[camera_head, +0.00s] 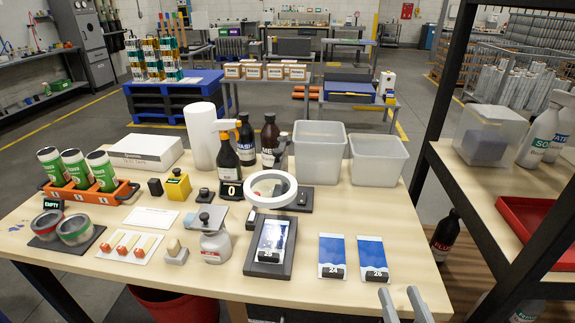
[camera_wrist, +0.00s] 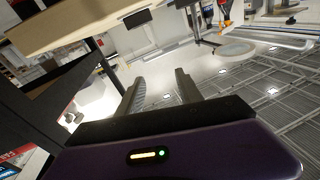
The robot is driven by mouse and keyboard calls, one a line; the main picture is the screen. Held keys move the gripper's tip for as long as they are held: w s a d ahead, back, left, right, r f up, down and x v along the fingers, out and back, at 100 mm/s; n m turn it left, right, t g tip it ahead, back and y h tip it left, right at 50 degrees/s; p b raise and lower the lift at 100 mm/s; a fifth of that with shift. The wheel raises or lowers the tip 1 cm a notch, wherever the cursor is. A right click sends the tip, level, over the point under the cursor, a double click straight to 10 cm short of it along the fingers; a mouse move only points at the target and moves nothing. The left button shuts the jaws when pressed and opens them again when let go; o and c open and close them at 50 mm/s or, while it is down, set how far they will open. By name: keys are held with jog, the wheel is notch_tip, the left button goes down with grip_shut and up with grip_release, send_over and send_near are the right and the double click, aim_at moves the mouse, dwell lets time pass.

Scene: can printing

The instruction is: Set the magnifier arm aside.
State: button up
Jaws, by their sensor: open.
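The magnifier arm (camera_head: 271,208) shows as a white ring lens over the dark-framed panel numbered 28 (camera_head: 270,244) near the middle of the table. Its post stands behind the ring on a dark base (camera_head: 303,200). A pale ring, apparently the same magnifier, shows in the wrist view (camera_wrist: 233,49), beyond the fingers. My gripper (camera_head: 401,294) is at the table's front right edge, apart from the magnifier. In the wrist view its two fingers (camera_wrist: 158,84) stand apart with nothing between them.
A spray bottle (camera_head: 227,155), dark bottles and clear bins (camera_head: 319,150) stand behind the ring. A squat bottle (camera_head: 215,245) stands left of the panel. A black shelf frame (camera_head: 445,110) rises at right.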

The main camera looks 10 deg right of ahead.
aim_at(276, 164)
jog(key=w+d+r+n+y+b, duration=0.1)
jog(key=w+r+y+b, duration=0.15)
jog(key=w, duration=1.05)
jog(key=w+d+r+y+b, duration=0.2)
jog(key=w+r, duration=0.2)
jog(key=w, duration=0.8)
jog(key=w+a+r+n+g+y+b, duration=0.1)
jog(key=w+a+r+n+g+y, duration=0.2)
jog(key=w+a+r+n+y, duration=0.45)
jog(key=s+a+f+n+g+y, duration=0.1)
jog(key=s+a+n+g+y, duration=0.3)
jog(key=p+x, duration=0.1)
jog(key=x, duration=0.6)
jog(key=shift+a, duration=0.35)
jog(key=shift+w, duration=0.1)
grip_shut()
